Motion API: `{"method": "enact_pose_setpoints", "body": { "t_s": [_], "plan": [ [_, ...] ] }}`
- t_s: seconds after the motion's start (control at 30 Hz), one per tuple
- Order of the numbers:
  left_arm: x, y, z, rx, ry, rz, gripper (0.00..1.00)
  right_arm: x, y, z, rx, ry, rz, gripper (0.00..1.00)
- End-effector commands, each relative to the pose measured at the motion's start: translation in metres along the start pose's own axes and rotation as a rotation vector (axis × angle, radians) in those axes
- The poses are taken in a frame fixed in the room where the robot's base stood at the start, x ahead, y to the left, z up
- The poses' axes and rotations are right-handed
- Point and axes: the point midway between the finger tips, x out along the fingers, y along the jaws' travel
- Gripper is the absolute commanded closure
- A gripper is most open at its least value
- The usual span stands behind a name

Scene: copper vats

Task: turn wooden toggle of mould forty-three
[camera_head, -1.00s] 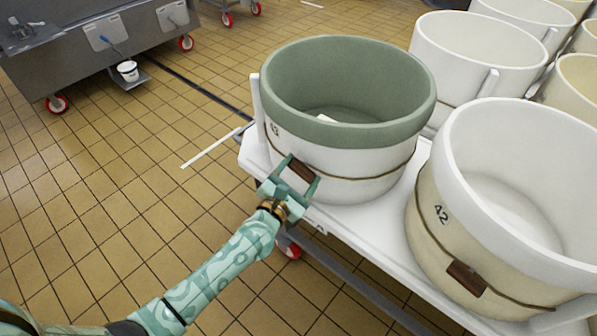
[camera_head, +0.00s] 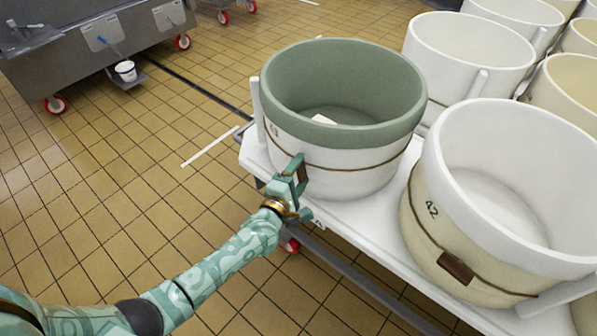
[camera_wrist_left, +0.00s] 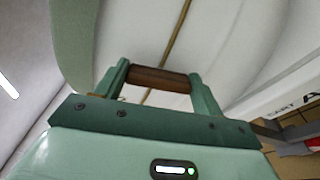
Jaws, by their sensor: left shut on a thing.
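Mould forty-three (camera_head: 350,183) is a white tub with a broad green band inside and around its rim, standing on a white trolley top (camera_head: 333,215). Its number is partly readable on its left side. A thin brown cord (camera_head: 365,168) runs around it. My left gripper (camera_head: 299,184) is at the tub's near left side, turned nearly edge-on to the head camera, which hides the toggle there. In the left wrist view the brown wooden toggle (camera_wrist_left: 160,80) lies crosswise between the two green fingers, which are shut on its ends. The cord passes behind it. My right gripper is out of view.
Mould 42 (camera_head: 425,240), with its own wooden toggle (camera_head: 456,268), stands close at the right. More white tubs (camera_head: 470,45) stand behind. A grey steel unit (camera_head: 75,60) on red wheels is at upper left. Tiled floor (camera_head: 130,190) is clear at left.

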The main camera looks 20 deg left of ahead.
Motion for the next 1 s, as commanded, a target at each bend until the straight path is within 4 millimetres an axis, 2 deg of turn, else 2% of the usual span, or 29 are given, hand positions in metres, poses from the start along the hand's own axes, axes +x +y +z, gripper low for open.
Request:
{"method": "enact_pose_setpoints", "body": {
  "t_s": [0.33, 0.9, 0.93, 1.0],
  "plan": [
    [-0.0005, -0.0013, 0.0003, 0.153, -0.001, -0.002, 0.55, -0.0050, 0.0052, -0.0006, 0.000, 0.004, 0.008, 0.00],
    [-0.0008, -0.0027, 0.0001, 0.186, -0.001, -0.004, 0.55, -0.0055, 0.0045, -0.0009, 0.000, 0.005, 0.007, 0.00],
    [-0.0008, -0.0027, 0.0001, 0.186, -0.001, -0.004, 0.29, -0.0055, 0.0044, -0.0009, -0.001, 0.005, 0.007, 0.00],
    [-0.0007, -0.0026, 0.0000, 0.186, -0.001, -0.004, 0.10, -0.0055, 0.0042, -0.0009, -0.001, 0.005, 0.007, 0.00]
  ]
}}
